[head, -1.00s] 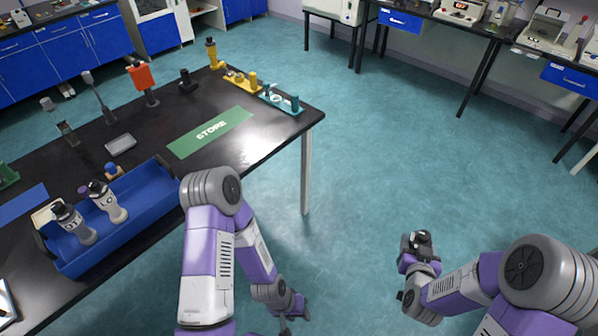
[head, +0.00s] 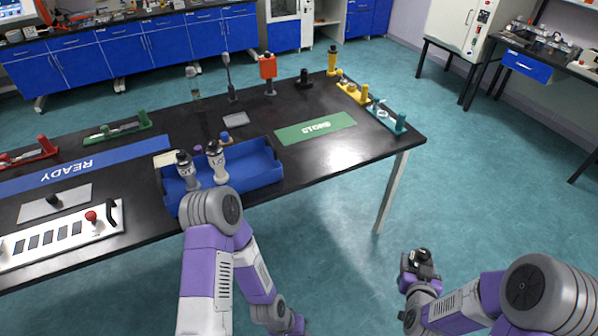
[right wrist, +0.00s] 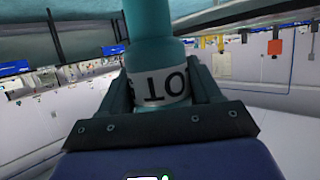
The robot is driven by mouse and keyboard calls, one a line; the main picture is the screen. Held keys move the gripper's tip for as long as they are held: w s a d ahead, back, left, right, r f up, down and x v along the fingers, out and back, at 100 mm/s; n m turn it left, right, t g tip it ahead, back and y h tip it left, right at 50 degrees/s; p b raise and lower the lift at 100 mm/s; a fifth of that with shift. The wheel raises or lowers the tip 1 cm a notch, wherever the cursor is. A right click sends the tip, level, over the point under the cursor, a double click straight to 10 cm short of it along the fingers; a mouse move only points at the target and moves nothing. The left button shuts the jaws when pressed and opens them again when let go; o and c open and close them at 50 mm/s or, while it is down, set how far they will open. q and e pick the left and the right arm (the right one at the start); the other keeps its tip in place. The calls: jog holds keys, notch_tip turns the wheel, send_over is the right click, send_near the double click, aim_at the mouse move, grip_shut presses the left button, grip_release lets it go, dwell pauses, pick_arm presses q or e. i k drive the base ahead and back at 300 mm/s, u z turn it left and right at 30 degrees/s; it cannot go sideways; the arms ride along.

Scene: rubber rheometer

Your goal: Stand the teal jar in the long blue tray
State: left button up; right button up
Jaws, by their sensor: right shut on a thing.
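The teal jar (right wrist: 150,60) is clamped between the dark fingers of my right gripper (right wrist: 160,95) in the right wrist view. Its white label with black letters appears upside down there. In the head view my right gripper (head: 421,264) is off the table, over the floor at the lower right; the jar's teal body cannot be made out there. The long blue tray (head: 262,176) lies on the black table at the near edge. Two grey-white labelled jars with dark caps, one left (head: 187,168) and one right (head: 216,160), stand in its left part. My left arm overlaps its front; the left gripper's fingers are out of frame.
The right part of the tray is empty. A green mat (head: 316,128) lies right of it, and a blue strip (head: 85,168) left. A white control panel (head: 60,238) sits at the table's left. Yellow (head: 352,92) and teal (head: 388,117) holders stand at the right end.

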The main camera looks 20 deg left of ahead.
aim_at(249, 170)
jog(key=u, duration=1.4)
